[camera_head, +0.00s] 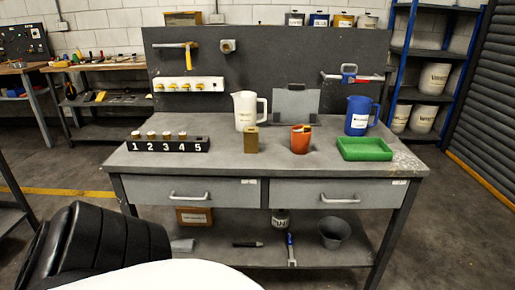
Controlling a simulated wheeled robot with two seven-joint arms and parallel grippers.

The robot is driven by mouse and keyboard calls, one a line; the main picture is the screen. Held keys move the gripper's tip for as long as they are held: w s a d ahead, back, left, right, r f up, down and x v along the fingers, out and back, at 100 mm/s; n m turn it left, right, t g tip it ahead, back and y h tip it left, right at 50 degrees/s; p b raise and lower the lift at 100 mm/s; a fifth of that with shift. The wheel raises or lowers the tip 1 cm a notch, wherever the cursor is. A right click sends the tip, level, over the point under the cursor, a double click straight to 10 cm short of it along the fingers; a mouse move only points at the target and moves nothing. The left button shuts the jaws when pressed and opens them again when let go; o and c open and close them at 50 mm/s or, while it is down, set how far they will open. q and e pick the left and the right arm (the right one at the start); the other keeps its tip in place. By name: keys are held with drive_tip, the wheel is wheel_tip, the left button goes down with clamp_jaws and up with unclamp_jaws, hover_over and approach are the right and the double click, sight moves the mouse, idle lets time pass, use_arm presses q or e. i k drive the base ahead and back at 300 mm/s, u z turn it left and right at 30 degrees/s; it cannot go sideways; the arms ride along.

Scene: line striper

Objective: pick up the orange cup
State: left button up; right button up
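The orange cup (300,140) stands upright on the grey workbench (228,165), right of the bench's middle. Something brownish shows at its rim; I cannot tell what it is. A small tan block (251,140) stands to its left, apart from it. A green tray (364,149) lies to its right. A grey panel (292,104) stands behind it. Neither of my grippers shows in this view.
A white pitcher (246,110) and a blue pitcher (360,116) stand behind the cup on either side. A numbered black rack (168,145) with several corks sits at the bench's left. The bench front before the cup is clear. Two drawers with handles (340,199) face me.

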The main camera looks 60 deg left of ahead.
sight(300, 143)
drive_tip(key=k, duration=0.1)
drive_tip(key=u, duration=1.4)
